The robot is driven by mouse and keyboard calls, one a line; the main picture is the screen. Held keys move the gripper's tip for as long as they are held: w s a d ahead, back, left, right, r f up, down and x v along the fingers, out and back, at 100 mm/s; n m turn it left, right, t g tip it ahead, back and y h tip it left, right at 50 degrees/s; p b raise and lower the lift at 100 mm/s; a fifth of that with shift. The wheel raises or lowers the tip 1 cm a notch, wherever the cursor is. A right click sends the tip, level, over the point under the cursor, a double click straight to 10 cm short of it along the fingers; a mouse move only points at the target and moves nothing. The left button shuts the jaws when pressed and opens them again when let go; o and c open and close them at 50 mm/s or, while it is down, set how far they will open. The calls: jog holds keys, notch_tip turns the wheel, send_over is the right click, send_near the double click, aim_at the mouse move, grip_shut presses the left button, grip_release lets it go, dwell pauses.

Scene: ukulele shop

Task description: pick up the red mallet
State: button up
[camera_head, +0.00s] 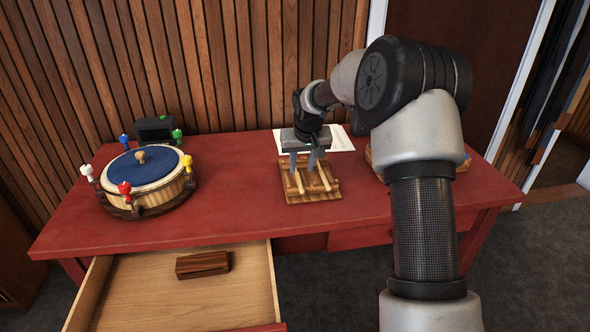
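A red mallet (124,189), its head up, stands at the front rim of the round wooden stand (118,212) on the left of the red table. The stand holds a drum with a blue top (140,167) and other mallets with blue, white, green and yellow heads around it. My gripper (304,163) points down far to the right of the red mallet, over or near a small wooden rack with pale sticks (294,198). Its two grey fingers are apart, with nothing visible between them. The red mallet's lower part is hard to make out.
A dark box (154,130) stands behind the drum. White paper (342,138) lies behind my gripper. An open drawer (240,298) with a dark wooden block (202,265) juts out at the front. My arm partly hides a wooden item on the right. The table between drum and rack is clear.

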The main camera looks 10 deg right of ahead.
aim_at(298, 177)
jog(key=x, duration=0.3)
jog(key=b+x, duration=0.1)
jog(key=x, duration=0.1)
jog(key=shift+s+a, duration=0.1)
jog(key=shift+a, duration=0.2)
jog(key=shift+f, duration=0.25)
grip_shut()
